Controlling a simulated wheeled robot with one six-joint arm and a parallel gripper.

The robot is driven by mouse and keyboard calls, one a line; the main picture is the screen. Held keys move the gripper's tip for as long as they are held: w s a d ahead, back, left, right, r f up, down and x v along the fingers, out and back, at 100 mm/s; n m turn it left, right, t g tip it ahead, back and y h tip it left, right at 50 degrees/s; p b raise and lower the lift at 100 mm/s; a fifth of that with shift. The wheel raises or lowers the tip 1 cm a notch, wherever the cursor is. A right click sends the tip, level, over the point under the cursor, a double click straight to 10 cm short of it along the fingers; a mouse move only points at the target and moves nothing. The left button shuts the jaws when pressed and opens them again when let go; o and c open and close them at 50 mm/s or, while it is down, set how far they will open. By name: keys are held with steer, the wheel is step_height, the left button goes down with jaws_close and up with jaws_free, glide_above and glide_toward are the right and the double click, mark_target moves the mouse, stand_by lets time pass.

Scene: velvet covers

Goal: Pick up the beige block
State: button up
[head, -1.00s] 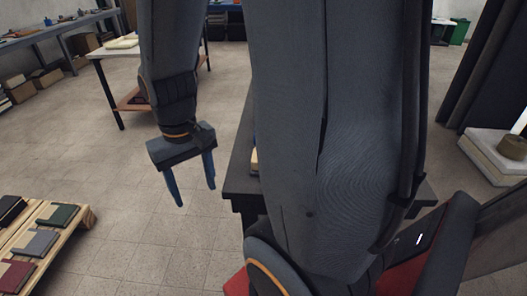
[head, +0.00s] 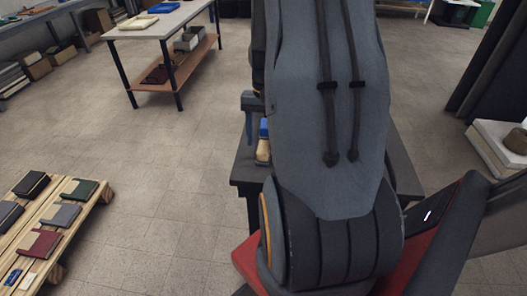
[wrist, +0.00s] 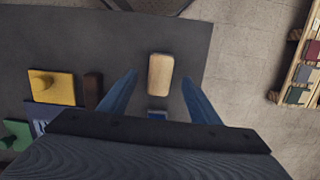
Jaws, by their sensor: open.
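The beige block (wrist: 160,74) lies on the dark table (wrist: 150,32) near its edge in the wrist view. In the head view the beige block (head: 263,151) shows only partly beside my arm. My gripper (wrist: 158,79) is open and empty, with one blue finger on each side of the block in the wrist picture. Gaps show between fingers and block. It appears to be above the block; the exact height I cannot tell. In the head view only part of my gripper (head: 251,117) shows past the arm.
A small blue thing (wrist: 157,115) is close to the beige block. A yellow block with a knob (wrist: 52,87), a dark brown block (wrist: 93,90) and a green piece (wrist: 15,135) lie to the left. A pallet with velvet covers (head: 50,226) stands on the floor at left.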

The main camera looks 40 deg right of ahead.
mark_target(264, 146)
steer(key=shift+s+a+f+p, duration=0.15)
steer(key=shift+f+p, duration=0.2)
steer(key=shift+f, duration=0.8)
steer(key=shift+s+a+f+p, duration=0.1)
steer(key=shift+f+p, duration=0.25)
steer(key=shift+f, duration=0.8)
steer(key=c, duration=1.2)
steer(key=shift+r, duration=0.1)
steer(key=shift+r+b, duration=1)
steer(key=shift+r, duration=3.95)
